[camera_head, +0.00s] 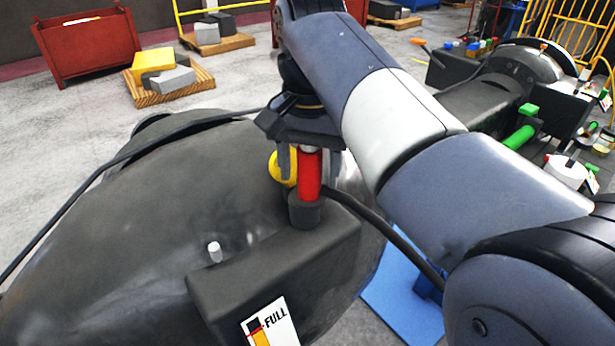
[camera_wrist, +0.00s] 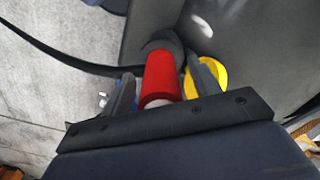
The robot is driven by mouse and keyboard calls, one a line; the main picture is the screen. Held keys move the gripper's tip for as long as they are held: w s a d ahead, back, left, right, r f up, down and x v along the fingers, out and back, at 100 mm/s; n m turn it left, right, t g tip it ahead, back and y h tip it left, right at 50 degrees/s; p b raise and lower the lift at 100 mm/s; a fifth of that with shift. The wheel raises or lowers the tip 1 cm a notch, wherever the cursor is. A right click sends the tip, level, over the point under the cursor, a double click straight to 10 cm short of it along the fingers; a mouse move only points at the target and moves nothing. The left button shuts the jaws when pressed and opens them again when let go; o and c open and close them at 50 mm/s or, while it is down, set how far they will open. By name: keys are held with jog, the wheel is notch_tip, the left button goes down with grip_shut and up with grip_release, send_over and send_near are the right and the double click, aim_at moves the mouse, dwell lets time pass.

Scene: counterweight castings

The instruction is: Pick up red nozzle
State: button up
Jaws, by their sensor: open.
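The red nozzle (camera_head: 308,175) stands upright in a dark round holder (camera_head: 305,212) on the block of a large dark casting (camera_head: 130,240). My gripper (camera_head: 297,165) is above the casting with its fingers pointing down around the nozzle. In the wrist view the red nozzle (camera_wrist: 161,78) lies between the two fingers of my gripper (camera_wrist: 165,92), which are apart. A gap shows between the nozzle and the left finger. Whether the right finger touches it, I cannot tell. The nozzle's top end is hidden by the gripper.
A yellow round part (camera_head: 282,168) sits right behind the nozzle, close to a finger. A black hose (camera_head: 130,158) runs across the casting. A white peg (camera_head: 214,251) and a "FULL" label (camera_head: 270,325) are in front. A blue mat (camera_head: 400,300) lies on the floor.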

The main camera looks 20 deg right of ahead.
jog(key=shift+c, duration=0.5)
jog(key=c, duration=0.7)
jog(key=shift+c, duration=0.9)
jog(key=shift+r, duration=0.15)
